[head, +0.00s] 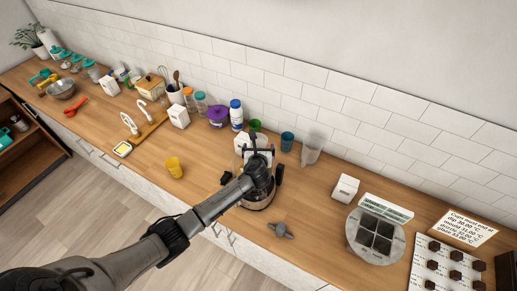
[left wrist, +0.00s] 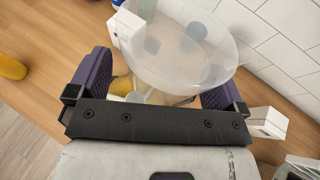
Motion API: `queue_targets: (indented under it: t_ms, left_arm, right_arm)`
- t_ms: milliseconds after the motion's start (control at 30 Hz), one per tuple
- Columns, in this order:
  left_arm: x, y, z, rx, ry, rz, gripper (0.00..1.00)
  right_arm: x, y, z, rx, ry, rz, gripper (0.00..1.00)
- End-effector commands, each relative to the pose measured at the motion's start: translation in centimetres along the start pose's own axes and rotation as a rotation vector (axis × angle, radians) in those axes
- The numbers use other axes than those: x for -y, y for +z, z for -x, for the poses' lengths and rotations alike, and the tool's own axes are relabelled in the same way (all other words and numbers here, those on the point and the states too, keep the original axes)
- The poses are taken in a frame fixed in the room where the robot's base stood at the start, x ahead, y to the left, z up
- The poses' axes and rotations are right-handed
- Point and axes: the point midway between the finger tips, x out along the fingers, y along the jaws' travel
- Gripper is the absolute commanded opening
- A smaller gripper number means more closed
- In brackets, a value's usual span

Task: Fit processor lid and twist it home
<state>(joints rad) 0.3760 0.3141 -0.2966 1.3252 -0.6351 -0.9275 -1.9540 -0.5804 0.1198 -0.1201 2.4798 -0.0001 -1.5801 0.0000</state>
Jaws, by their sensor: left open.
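My left gripper (head: 258,160) is over the food processor (head: 256,205) on the counter and hides much of it in the head view. In the left wrist view the gripper (left wrist: 158,85) is open, its purple-padded fingers wide apart. A clear, round, rimmed processor part (left wrist: 185,40) fills the upper middle there, just beyond and partly between the fingers. I cannot tell whether this is the bowl alone or the lid lying on it. No contact with the fingers is clear. My right gripper is in neither view.
A grey pronged piece (head: 281,230) lies right of the processor. A yellow cup (head: 174,167) stands to its left, a small black object (head: 226,178) nearer. A clear jug (head: 312,149) and blue cup (head: 287,141) stand behind, by the tiled wall. A round grey tray (head: 357,250) is farther right.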

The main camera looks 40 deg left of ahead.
Motion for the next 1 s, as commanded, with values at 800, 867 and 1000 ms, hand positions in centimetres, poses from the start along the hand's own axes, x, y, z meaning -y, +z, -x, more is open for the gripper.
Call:
queue_targets:
  t_ms: [800, 867, 1000]
  left_arm:
    - [0.0, -0.2, 8.8, 0.000, -0.002, 0.002, 0.97]
    - [0.0, -0.1, 9.8, 0.001, -0.001, 0.002, 0.97]
    - [0.0, -0.1, 11.8, 0.000, -0.001, 0.000, 0.97]
  right_arm:
    - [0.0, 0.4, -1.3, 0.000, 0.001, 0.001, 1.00]
    - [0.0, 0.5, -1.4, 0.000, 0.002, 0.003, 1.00]
    - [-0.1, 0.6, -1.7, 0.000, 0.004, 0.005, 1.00]
